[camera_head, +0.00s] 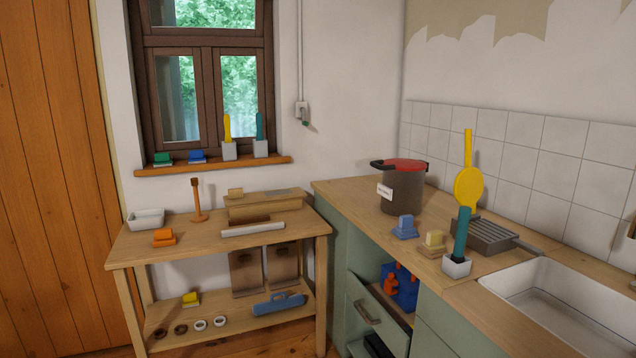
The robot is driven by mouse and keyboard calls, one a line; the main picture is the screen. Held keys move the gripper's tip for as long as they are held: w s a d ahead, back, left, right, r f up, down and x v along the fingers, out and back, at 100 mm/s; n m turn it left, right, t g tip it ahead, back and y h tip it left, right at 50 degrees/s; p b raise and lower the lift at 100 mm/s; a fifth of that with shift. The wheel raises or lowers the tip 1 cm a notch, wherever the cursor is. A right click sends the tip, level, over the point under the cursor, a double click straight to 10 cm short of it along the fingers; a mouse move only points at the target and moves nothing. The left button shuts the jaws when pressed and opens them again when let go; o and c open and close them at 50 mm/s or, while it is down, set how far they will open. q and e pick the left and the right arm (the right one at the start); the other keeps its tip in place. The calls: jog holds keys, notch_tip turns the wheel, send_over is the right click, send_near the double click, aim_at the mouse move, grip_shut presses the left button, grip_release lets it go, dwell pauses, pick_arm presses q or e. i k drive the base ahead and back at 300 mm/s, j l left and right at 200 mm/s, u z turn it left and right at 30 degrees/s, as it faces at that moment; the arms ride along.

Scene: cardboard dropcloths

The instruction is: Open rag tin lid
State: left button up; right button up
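A dark brown tin (402,190) with a white label (385,192) on its side stands upright at the back of the wooden counter. Its red lid (405,165) sits on top, with a black rim and black side handles, and looks closed. The label's writing is too small to read. Neither of my grippers is in view.
Blue (405,228) and yellow (433,243) blocks stand in front of the tin. A teal brush in a white holder (457,264), a grey ridged tray (485,236) and a white sink (570,300) are to the right. A wooden bench (150,240) is left.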

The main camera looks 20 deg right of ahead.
aim_at(399, 163)
jog(key=i+z, duration=0.15)
jog(key=i, duration=0.55)
jog(key=i+j+z, duration=0.1)
jog(key=i, duration=0.55)
